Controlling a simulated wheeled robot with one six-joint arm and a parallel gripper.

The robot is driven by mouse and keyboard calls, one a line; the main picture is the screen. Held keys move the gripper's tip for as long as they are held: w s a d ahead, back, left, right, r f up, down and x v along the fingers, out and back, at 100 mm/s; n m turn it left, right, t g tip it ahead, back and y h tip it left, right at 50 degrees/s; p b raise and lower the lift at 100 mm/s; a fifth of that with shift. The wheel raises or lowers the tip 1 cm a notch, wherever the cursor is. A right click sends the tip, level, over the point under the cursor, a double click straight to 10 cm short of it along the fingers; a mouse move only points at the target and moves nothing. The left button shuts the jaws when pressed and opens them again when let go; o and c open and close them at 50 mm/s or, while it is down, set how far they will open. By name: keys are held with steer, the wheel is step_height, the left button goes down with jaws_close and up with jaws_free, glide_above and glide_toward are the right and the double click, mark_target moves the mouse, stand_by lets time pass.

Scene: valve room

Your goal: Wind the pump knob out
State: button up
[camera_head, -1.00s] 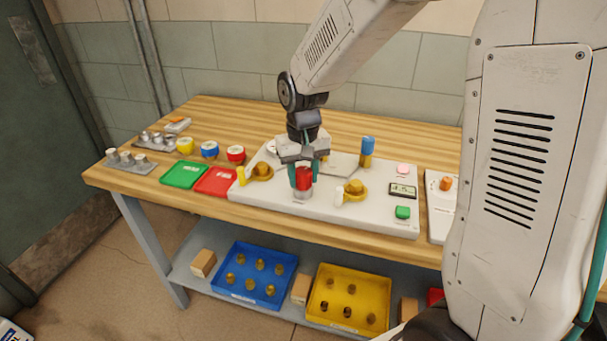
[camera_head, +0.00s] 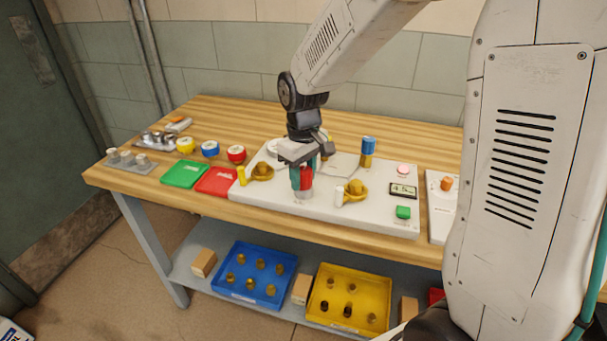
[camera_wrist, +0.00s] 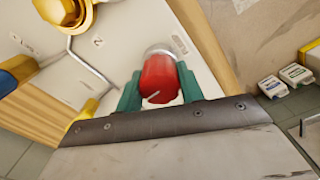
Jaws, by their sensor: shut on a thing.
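The red pump knob (camera_head: 306,180) stands on a short metal base on the white panel (camera_head: 378,218), near the panel's front edge. My gripper (camera_head: 301,178) points down over it and is shut on the knob. In the wrist view the knob (camera_wrist: 160,78) sits between my gripper's green fingers (camera_wrist: 159,88), with a pale mark line on its face. One finger partly hides the knob in the head view. The small display (camera_head: 403,191) on the panel shows a reading that looks like 4.5, though it is small.
A blue-topped fitting (camera_head: 368,148), a pink button (camera_head: 403,169) and a green button (camera_head: 403,212) are on the panel. Red (camera_head: 216,182) and green (camera_head: 184,174) trays lie left.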

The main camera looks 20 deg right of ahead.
mark_target(303, 170)
steer(key=o, duration=1)
step_height(303, 170, up, 8)
steer(key=shift+f, duration=0.1)
stand_by(0.4)
steer(key=s+d+r+m, duration=0.1)
steer(key=s+r+m, duration=0.1)
steer(key=s, duration=1.1)
steer(key=s+d+r+m+t, duration=0.1)
steer(key=s+d+r+m, duration=0.1)
steer(key=s, duration=1.1)
steer(key=shift+d+r+m, duration=0.2)
steer(key=shift+r+m, duration=0.2)
steer(key=shift+r, duration=0.25)
